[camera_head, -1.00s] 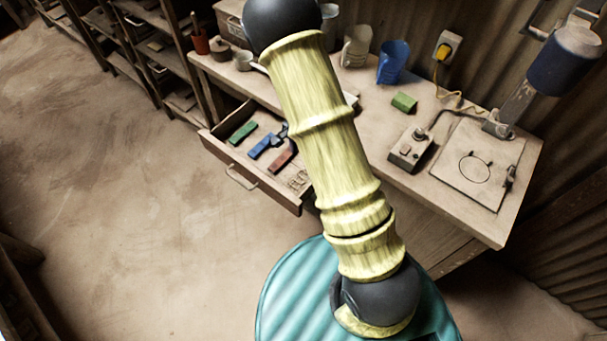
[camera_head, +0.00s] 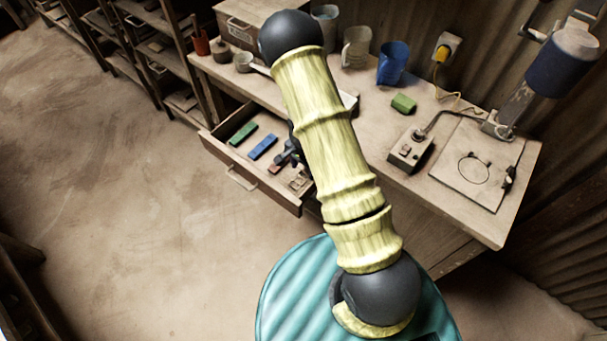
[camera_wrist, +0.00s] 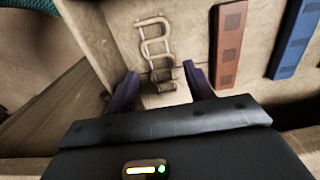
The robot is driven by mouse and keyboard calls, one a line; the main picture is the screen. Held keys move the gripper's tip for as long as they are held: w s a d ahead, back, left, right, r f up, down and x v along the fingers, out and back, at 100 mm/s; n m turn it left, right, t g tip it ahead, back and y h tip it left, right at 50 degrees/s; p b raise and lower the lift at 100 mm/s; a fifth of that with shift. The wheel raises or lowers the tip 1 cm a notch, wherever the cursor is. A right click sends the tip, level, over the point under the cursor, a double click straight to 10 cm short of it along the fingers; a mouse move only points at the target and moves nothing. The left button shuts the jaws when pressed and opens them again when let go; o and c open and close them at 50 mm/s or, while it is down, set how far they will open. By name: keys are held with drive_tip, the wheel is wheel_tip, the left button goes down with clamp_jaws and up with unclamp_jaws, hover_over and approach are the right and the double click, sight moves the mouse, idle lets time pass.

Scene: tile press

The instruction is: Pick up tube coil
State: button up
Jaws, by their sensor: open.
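The tube coil (camera_wrist: 156,48) is a beige bent tube with several loops. It lies on the floor of the open drawer (camera_head: 237,171). In the wrist view my gripper (camera_wrist: 160,82) is open, with its two dark fingers apart near the coil's lower end. The coil's lower end shows between the fingers; I cannot tell whether they touch it. In the head view the coil (camera_head: 299,181) shows in the drawer's near right part, close to my arm. My gripper is there partly hidden by my arm.
A red-brown block (camera_wrist: 228,45) and a blue block (camera_wrist: 294,42) lie right of the coil in the wrist view. A green block (camera_head: 243,133) lies farther left in the drawer. The drawer walls stand close around the coil. The workbench (camera_head: 455,217) carries a switch box (camera_head: 410,150) and mugs.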

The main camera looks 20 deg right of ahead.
sight(303, 174)
drive_tip(key=shift+f, duration=1.3)
drive_tip(key=c, duration=0.7)
drive_tip(key=shift+r, duration=0.15)
drive_tip(key=shift+c, duration=0.2)
wheel_tip(303, 174, up, 10)
